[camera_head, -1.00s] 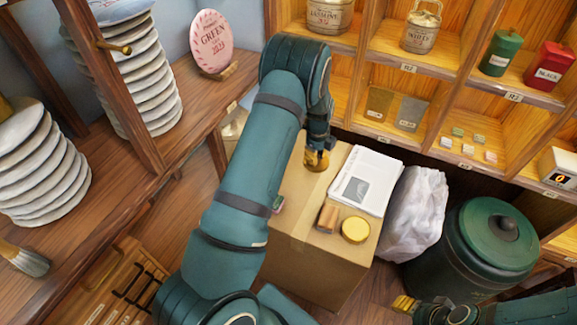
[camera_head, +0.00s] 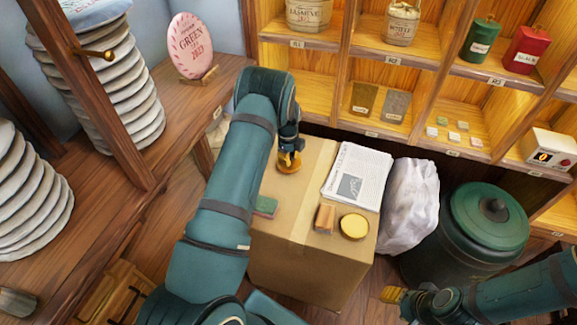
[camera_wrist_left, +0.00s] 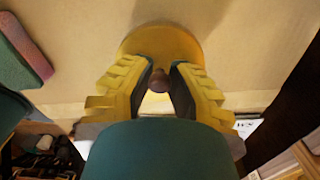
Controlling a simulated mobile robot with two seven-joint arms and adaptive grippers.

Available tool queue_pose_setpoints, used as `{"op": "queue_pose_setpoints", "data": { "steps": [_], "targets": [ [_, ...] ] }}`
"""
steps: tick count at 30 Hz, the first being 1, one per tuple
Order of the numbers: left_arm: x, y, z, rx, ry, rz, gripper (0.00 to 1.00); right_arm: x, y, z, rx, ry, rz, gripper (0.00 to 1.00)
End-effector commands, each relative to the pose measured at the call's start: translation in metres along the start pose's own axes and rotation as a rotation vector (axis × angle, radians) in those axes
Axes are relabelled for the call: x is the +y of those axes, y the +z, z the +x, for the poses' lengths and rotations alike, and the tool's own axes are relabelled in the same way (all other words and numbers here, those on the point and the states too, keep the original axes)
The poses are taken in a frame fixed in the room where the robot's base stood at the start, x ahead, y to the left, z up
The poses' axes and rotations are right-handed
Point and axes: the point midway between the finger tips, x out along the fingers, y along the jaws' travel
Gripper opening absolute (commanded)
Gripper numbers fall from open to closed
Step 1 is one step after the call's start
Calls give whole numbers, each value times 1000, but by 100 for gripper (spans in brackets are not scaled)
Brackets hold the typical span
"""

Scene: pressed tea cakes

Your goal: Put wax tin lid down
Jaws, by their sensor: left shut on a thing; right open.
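The wax tin lid (camera_head: 288,166) is a round golden disc with a small dark knob (camera_wrist_left: 159,80). My left gripper (camera_head: 290,146) is shut on that knob, and its yellow pads flank it in the left wrist view (camera_wrist_left: 159,77). The lid lies about flat at the top of the cardboard box (camera_head: 310,255), left of the newspaper; I cannot tell whether it touches the box. The open wax tin (camera_head: 354,226), with yellow wax, stands near the box's front right. My right gripper (camera_head: 394,295) is open and empty, low at the right.
A brown block (camera_head: 325,219) stands beside the tin. A green and pink block (camera_head: 265,206) lies near the box's left edge. The newspaper (camera_head: 358,176) covers the back right. A white bag (camera_head: 410,205) and green canister (camera_head: 484,220) stand right of the box.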

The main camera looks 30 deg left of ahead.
Motion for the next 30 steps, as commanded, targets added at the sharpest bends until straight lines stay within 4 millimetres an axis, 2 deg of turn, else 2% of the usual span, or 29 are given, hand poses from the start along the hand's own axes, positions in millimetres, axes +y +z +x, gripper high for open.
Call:
{"op": "queue_pose_setpoints", "data": {
  "steps": [9,21,22,24,30],
  "targets": [
    [0,1,37,-1,2,1,0,2,-1,7,4,0,-1,47],
    [0,1,41,0,0,1,0,4,-1,11,5,0,-1,47],
    [0,1,41,0,1,1,26,4,-1,10,6,0,-1,47],
    [0,1,40,0,1,1,44,4,-1,10,5,0,-1,47],
    [0,1,40,0,1,0,44,3,-1,10,5,0,-1,47]
  ]
}}
